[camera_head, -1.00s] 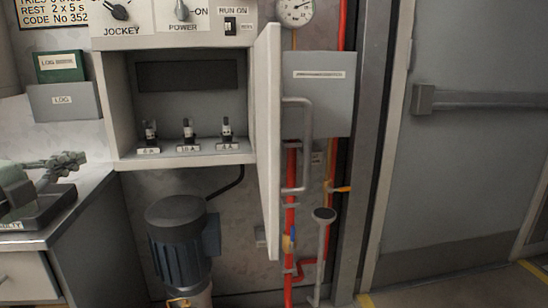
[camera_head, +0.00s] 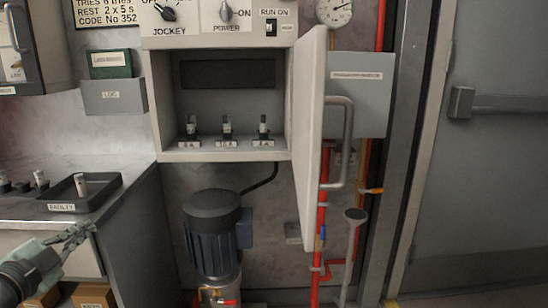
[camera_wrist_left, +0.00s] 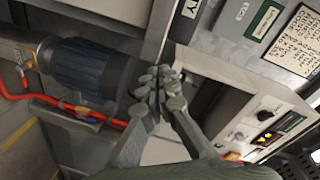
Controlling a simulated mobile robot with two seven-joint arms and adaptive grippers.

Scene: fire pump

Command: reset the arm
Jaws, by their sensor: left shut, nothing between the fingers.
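My left gripper (camera_head: 80,233) is at the lower left of the head view, in front of the counter and below its top. Its fingers are shut with nothing between them. The left wrist view shows the same closed fingers (camera_wrist_left: 160,82) at its middle, with the cabinet beyond them to the right. My right gripper is in neither view. The open control cabinet (camera_head: 160,110) stands in the middle, with three upright fuses (camera_head: 227,128) in a row on its lower shelf. A dark tray labelled FAULTY (camera_head: 108,192) lies on the counter and holds one light fuse (camera_head: 81,184).
The cabinet door (camera_head: 310,130) stands open towards me. Below are a blue pump motor (camera_head: 214,235) and red pipes (camera_head: 316,270). The counter (camera_head: 120,164) has several small parts at its left, under a wall cupboard (camera_head: 38,60). A grey door (camera_head: 490,190) is at the right.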

